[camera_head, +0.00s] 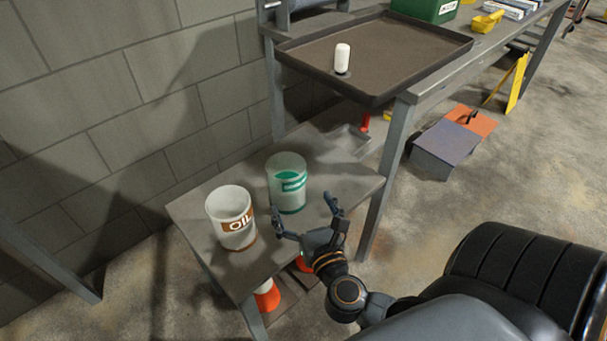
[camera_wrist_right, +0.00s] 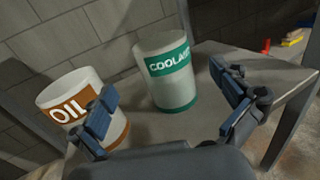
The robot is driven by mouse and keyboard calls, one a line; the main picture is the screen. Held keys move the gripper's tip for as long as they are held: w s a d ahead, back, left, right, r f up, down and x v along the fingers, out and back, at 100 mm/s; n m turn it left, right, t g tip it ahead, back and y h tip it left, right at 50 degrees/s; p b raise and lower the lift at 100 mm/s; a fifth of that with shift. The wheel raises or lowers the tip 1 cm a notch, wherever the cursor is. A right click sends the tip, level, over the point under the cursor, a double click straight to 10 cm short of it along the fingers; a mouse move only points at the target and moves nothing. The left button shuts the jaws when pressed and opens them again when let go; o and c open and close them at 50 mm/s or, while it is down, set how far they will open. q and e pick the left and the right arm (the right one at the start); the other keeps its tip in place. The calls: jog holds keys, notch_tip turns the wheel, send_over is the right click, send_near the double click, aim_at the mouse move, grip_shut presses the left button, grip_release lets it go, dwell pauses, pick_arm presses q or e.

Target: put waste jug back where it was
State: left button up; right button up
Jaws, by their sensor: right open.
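Two jugs stand upright on a low grey side table (camera_head: 325,157). One is white with a brown band reading OIL (camera_head: 230,215); it also shows at the left in the right wrist view (camera_wrist_right: 75,105). The other is pale with a green band reading COOLANT (camera_wrist_right: 166,75); in the head view (camera_head: 287,180) it stands to the right of the oil jug. Neither label reads waste. My right gripper (camera_head: 305,213) is open and empty, just in front of the coolant jug, its fingers spread wide and apart from both jugs. My left gripper is not in view.
A higher bench carries a dark tray (camera_head: 400,57) with a small white bottle (camera_head: 342,57). An orange and white cone (camera_head: 267,295) is under the low table. A grey box (camera_head: 446,147) lies on the floor at right. A block wall stands behind.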

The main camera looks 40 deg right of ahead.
jog(key=a+r+n+t+y, duration=0.2)
jog(key=a+r+n+y, duration=0.3)
jog(key=a+n+y, duration=0.45)
jog(key=s+a+f+n+g+y, duration=0.1)
jog(key=s+a+n+g+y, duration=0.15)
jog(key=a+n, duration=0.45)
jog(key=s+a+f+n+g+y, duration=0.1)
jog(key=a+n+g+y, duration=0.15)
jog(key=n, duration=0.85)
jog(key=s+f+n+g+h, duration=0.3)
jog(key=s+f+n+g, duration=0.25)
jog(key=f+n, duration=0.45)
jog(key=s+d+f+n+g+h, duration=0.4)
jog(key=s+d+f+g+h, duration=0.1)
jog(key=d, duration=0.5)
jog(key=shift+s+d+h, duration=0.35)
jog(key=shift+s, duration=0.45)
jog(key=shift+f, duration=0.15)
